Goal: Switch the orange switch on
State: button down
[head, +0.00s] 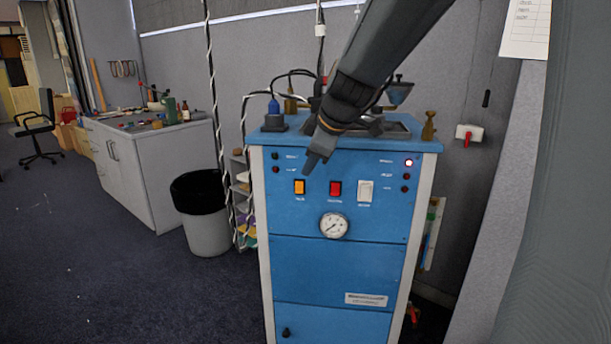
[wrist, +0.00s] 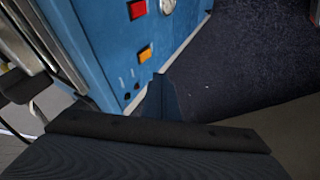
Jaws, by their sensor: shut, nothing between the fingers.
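The orange switch (head: 299,187) is a small rocker in a black frame on the upper left of a blue machine's front panel (head: 338,272). It also shows in the wrist view (wrist: 146,53), just beyond my fingertips. I cannot tell from its face which way it is pressed. My gripper (head: 309,166) is shut and empty. In the head view its tip is just above and slightly right of the orange switch. In the wrist view the tip (wrist: 162,80) is apart from the switch in the picture; the exact distance is unclear.
A red switch (head: 336,188) and a white switch (head: 365,191) sit to the right of the orange one. A round gauge (head: 334,225) is below them. A lamp (head: 408,162) glows at upper right. A bin (head: 203,215) stands left on clear dark floor.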

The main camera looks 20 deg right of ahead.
jog(key=shift+s+d+r, duration=0.1)
jog(key=shift+s+r, duration=0.15)
jog(key=shift+r, duration=0.1)
jog(key=shift+f, duration=0.1)
jog(key=s+d+f+m+g, duration=0.1)
jog(key=s+f+m, duration=0.3)
jog(key=s, duration=0.5)
jog(key=s+d+f+m+g+h, duration=0.1)
jog(key=s+f+m+g, duration=0.2)
jog(key=s+f+m, duration=0.2)
jog(key=s+d+f+m+g, duration=0.1)
jog(key=s+f+m+g, duration=0.2)
jog(key=s, duration=1)
notch_tip(320, 180, down, 5)
jog(key=shift+s+d+f+m+h, duration=0.1)
jog(key=shift+s+d+m+h, duration=0.2)
jog(key=shift+m, duration=0.9)
